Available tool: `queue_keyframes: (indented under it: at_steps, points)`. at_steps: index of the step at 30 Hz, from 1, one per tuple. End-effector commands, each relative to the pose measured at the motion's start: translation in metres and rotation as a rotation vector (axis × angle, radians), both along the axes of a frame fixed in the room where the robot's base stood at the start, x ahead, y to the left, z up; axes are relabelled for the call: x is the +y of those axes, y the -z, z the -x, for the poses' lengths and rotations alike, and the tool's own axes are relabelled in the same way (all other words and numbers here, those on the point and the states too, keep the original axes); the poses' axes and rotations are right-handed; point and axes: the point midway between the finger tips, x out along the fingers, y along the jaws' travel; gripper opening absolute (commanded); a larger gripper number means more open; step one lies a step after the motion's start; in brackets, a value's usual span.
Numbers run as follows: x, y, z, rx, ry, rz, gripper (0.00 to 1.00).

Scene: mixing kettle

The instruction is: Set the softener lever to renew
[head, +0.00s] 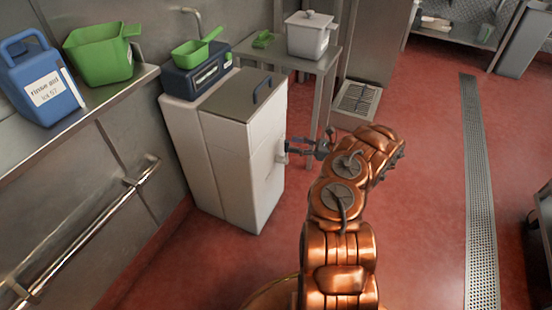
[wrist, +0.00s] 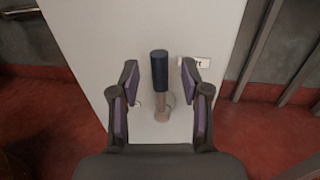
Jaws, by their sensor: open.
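The softener is a white cabinet (head: 238,150) with a grey lid, standing by the left wall in the head view. Its lever (wrist: 160,72) shows in the wrist view as a dark blue upright handle on a metal stem, fixed to the white face. My gripper (wrist: 160,80) is open, its two purple-padded fingers on either side of the lever, with gaps between. In the head view my gripper (head: 297,148) is at the cabinet's right face. A white label (wrist: 194,62) right of the lever is partly hidden by a finger, so only its end letters show.
A blue jug (head: 38,80) and green scoop (head: 102,55) stand on the left shelf. A small green scoop (head: 198,50) sits on a dark box on the cabinet. A steel table (head: 325,62) with a white pot (head: 311,36) stands behind. Red floor (head: 425,190) is clear on the right.

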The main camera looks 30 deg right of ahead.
Motion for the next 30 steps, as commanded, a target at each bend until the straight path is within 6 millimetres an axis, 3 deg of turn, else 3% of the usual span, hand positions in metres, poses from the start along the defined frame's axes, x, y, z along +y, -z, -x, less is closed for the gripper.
queue_keyframes:
  at_steps: [10, 26, 30]
  points:
    - [0.025, 0.000, -0.027, 0.001, -0.004, 0.002, 0.46]
    - [0.027, -0.001, -0.028, -0.001, -0.004, 0.004, 0.46]
    - [0.027, 0.000, -0.028, 0.000, -0.004, 0.003, 0.34]
